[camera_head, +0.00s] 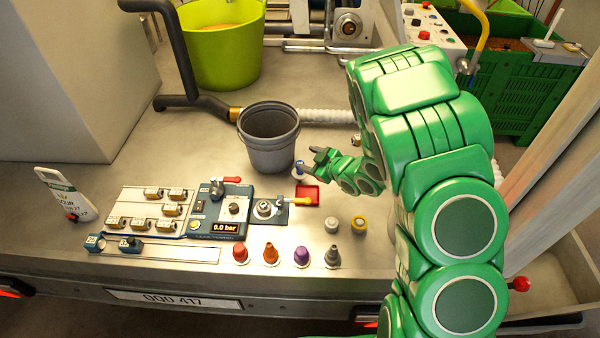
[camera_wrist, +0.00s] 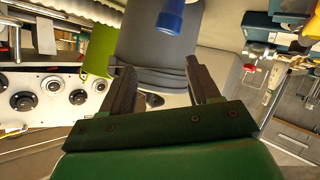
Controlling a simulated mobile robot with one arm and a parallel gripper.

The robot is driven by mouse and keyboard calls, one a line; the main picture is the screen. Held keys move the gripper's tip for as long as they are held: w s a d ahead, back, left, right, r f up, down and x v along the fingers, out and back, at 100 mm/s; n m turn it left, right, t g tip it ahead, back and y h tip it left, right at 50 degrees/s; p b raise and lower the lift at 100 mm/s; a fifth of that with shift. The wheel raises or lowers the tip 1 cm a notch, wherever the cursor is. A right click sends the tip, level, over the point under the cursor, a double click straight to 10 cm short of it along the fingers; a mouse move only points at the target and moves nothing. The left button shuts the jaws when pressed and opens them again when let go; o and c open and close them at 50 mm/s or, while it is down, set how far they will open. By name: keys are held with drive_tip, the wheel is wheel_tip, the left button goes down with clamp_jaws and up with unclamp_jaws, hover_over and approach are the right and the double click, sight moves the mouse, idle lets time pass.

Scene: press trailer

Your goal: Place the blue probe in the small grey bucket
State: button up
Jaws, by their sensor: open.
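The small grey bucket (camera_head: 272,152) stands upright on the metal deck, left of my gripper. The blue probe (camera_head: 299,166) stands just right of the bucket's lower wall, on a small pale base. My gripper (camera_head: 318,156) is close to the probe on its right, low over the deck. In the wrist view my gripper (camera_wrist: 162,82) is open with nothing between its fingers. The blue probe (camera_wrist: 171,17) shows at the top edge there, beyond the fingertips and partly cut off. The grey bucket (camera_wrist: 150,65) is behind it.
A red tray (camera_head: 307,193) lies just in front of the probe. A valve panel (camera_head: 215,222) and several coloured cones (camera_head: 271,254) are nearer the front edge. A lime tub (camera_head: 222,65) and a corrugated hose (camera_head: 330,116) are behind the bucket.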

drive_tip(key=shift+w+f+m, duration=0.1)
drive_tip(key=shift+f+m, duration=2.05)
drive_tip(key=shift+m, duration=0.35)
drive_tip(key=shift+x, duration=2.5)
clamp_jaws()
drive_tip(key=shift+a+r, duration=0.1)
drive_tip(key=shift+r, duration=5)
